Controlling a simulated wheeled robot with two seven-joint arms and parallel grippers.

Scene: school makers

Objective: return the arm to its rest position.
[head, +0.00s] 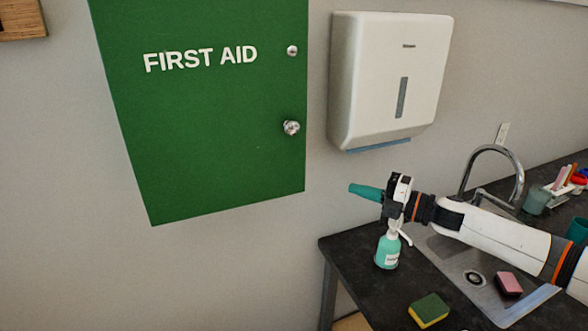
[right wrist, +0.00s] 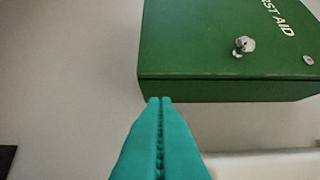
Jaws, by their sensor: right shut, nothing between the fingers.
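My right arm (head: 500,236) comes in from the right, over the sink. My left gripper is not in view.
A soap bottle (head: 387,252) stands on the dark counter (head: 345,248) just below the gripper. A paper towel dispenser (head: 390,80) hangs above. A yellow-green sponge (head: 429,310), a pink sponge (head: 508,284) and a curved faucet (head: 492,152) are around the sink.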

